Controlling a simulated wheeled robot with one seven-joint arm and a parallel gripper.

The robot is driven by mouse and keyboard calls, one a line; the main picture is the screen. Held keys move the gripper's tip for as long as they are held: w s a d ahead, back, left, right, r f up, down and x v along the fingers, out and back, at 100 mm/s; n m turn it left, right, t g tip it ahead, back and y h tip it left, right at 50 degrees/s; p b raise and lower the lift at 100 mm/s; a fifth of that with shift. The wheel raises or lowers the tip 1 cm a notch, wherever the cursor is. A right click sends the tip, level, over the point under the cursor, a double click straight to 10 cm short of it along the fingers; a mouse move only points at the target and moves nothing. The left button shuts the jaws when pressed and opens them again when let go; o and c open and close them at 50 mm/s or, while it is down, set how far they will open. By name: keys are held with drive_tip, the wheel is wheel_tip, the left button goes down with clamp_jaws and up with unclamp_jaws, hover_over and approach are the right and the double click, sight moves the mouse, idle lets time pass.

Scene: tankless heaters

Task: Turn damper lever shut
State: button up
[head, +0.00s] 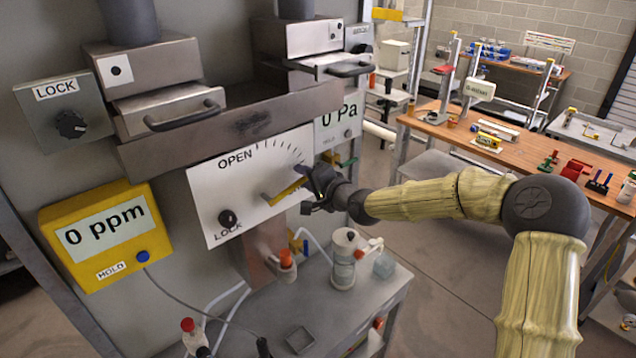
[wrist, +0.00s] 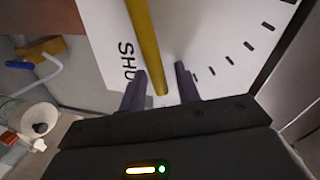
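The damper lever (head: 283,193) is a yellow bar on a white dial plate (head: 212,185). The plate reads OPEN at its upper left and has an arc of tick marks. In the head view the lever slants up to the right, towards my gripper (head: 312,187). In the wrist view the yellow lever (wrist: 143,42) comes down from the top, and its end lies between the two dark fingers of my gripper (wrist: 160,88). The fingers are apart, with white plate showing on both sides of the lever. Letters SHU show beside the left finger; the rest is hidden.
A black LOCK knob (head: 228,218) sits at the plate's lower left. A yellow ppm meter (head: 105,235) hangs to the left. A drawer handle (head: 185,117) juts out above. Below is a grey cart (head: 325,310) with a white bottle (head: 343,262). A wooden workbench (head: 440,122) stands at right.

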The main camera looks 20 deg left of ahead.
drive_tip(key=b+v, duration=0.4)
drive_tip(key=v, duration=1.3)
drive_tip(key=shift+d, duration=0.2)
drive_tip(key=shift+w+a, duration=0.15)
drive_tip(key=p+x, duration=0.1)
drive_tip(key=x, duration=0.9)
idle(0.4)
